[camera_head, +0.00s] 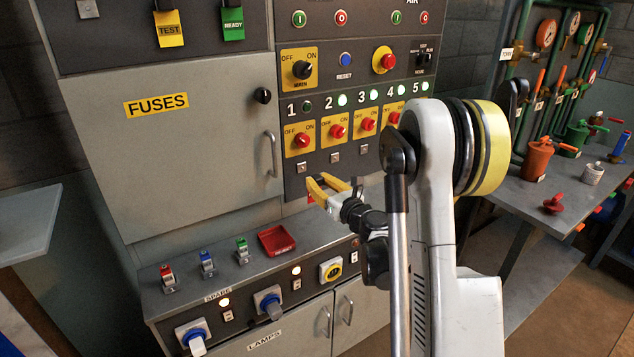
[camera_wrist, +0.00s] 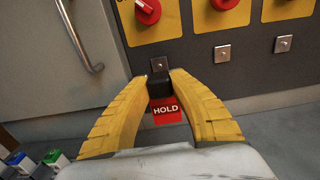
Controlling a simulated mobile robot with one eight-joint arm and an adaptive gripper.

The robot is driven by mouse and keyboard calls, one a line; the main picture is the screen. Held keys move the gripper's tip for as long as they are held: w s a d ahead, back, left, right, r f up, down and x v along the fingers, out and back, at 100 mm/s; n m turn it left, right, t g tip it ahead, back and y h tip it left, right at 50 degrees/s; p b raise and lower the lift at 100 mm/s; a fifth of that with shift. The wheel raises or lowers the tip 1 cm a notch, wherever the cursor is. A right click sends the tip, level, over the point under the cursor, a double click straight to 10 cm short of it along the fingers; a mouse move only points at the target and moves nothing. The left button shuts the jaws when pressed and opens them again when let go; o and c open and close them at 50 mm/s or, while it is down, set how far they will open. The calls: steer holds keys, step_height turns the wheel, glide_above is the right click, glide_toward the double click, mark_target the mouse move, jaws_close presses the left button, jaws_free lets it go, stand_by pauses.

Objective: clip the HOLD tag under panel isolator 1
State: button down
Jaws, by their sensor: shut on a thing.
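My gripper (camera_head: 329,184) is shut on the red HOLD tag (camera_wrist: 166,111), holding it by its black clip (camera_wrist: 160,86) between the yellow fingers. The lettering faces the wrist camera and reads upright. Panel isolator 1 (camera_head: 302,140) is a red knob on a yellow plate; its lamp above is dark. A small metal plate (camera_head: 302,168) with a dark centre sits under it. In the wrist view this plate (camera_wrist: 162,62) shows just above the black clip. I cannot tell whether the clip touches it. In the head view the tag is mostly hidden by the fingers.
More isolators with small plates under them (camera_head: 336,157) run to the right; their lamps are lit green. A grey ledge below holds a red tray (camera_head: 277,240) and red, blue and green tagged pieces (camera_head: 207,264). The FUSES door handle (camera_head: 271,153) stands out left of my gripper.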

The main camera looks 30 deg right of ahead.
mark_target(302, 168)
steer(key=shift+w, duration=0.15)
steer(key=shift+w+a, duration=0.1)
steer(key=shift+w, duration=2.65)
steer(key=shift+w, duration=0.55)
steer(key=c, duration=1.2)
jaws_free()
steer(key=s, duration=1.2)
